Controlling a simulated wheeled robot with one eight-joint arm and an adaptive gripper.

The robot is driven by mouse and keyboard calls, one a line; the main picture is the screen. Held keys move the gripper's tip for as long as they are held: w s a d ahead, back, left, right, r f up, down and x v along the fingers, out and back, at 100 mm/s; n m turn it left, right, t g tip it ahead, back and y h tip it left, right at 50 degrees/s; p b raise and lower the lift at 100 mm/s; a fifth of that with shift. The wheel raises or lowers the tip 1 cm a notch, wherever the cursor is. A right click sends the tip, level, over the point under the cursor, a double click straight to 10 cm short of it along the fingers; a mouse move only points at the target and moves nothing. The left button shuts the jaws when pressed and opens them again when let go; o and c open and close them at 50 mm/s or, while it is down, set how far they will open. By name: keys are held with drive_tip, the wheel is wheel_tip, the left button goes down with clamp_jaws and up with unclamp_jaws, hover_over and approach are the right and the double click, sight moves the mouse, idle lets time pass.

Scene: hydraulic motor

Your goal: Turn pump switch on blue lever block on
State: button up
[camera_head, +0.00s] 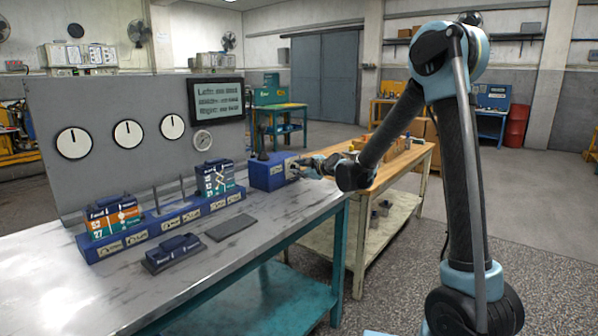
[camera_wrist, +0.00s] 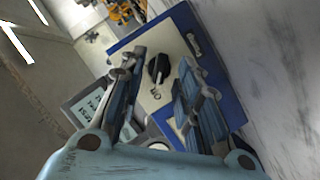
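The blue lever block (camera_head: 262,178) stands at the right end of the grey worktop in the head view, with a black lever upright on top. In the wrist view its pale front panel with a blue border (camera_wrist: 232,88) faces me. A small black switch knob (camera_wrist: 158,69) sits on that panel above a short label. My gripper (camera_wrist: 162,63) is open, with one finger on each side of the knob and gaps visible between. In the head view my gripper (camera_head: 300,168) is at the block's right face, and the knob is hidden there.
A blue rail (camera_head: 160,228) with two labelled modules lies along the worktop. A dark blue module (camera_head: 172,252) and a flat dark plate (camera_head: 230,227) lie in front. Behind stands a grey panel (camera_head: 105,100) with dials and a screen. A wooden bench (camera_head: 385,160) is at right.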

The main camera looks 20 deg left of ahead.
drive_tip(key=shift+w+a+f, duration=0.1)
drive_tip(key=shift+w+a, duration=0.15)
drive_tip(key=shift+a, duration=0.1)
clamp_jaws()
